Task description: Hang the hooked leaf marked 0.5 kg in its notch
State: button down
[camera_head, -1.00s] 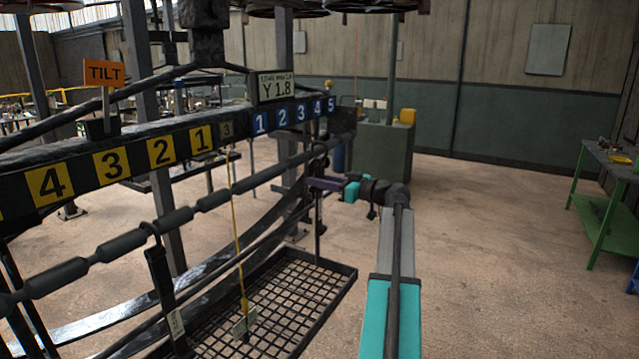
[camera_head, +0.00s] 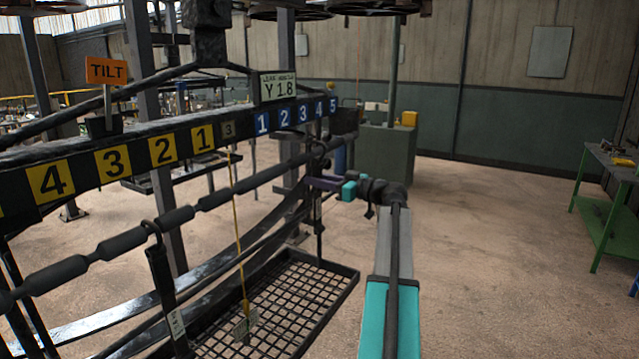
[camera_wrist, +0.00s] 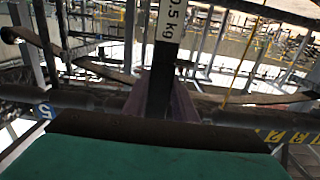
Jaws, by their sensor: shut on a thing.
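My gripper (camera_head: 318,183) is at the right end of the rack, under the blue 4 and 5 plates. In the wrist view its purple fingers (camera_wrist: 161,100) are shut on a dark upright leaf (camera_wrist: 158,92) with a white label reading 0.5 kg (camera_wrist: 170,18). In the head view the thin leaf (camera_head: 319,222) hangs down below the fingers; its hook is small and dark, so I cannot tell whether it touches the bar. The notched bar (camera_head: 118,244) has narrow necks between thick sections; it crosses behind the fingers in the wrist view (camera_wrist: 75,99).
Another hooked leaf (camera_head: 163,275) hangs on the bar at the left. A yellow pointer cord (camera_head: 238,220) hangs mid-rack above a black mesh tray (camera_head: 345,288). A sign reads Y 1.8 (camera_head: 279,87). A green bench (camera_head: 610,190) stands far right; the floor between is clear.

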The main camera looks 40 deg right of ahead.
jog(key=shift+b+x, duration=0.85)
jog(key=shift+x, duration=0.65)
jog(key=shift+r+b, duration=0.1)
jog(key=shift+b, duration=0.6)
jog(key=shift+f+b, duration=1.25)
jog(key=shift+f, duration=0.05)
dwell(0.4)
jog(key=c, duration=1.4)
grip_release()
jog(key=shift+a, duration=0.1)
jog(key=shift+o, duration=0.2)
jog(key=b+v, duration=0.3)
jog(key=v, duration=1)
jog(key=shift+s, duration=0.4)
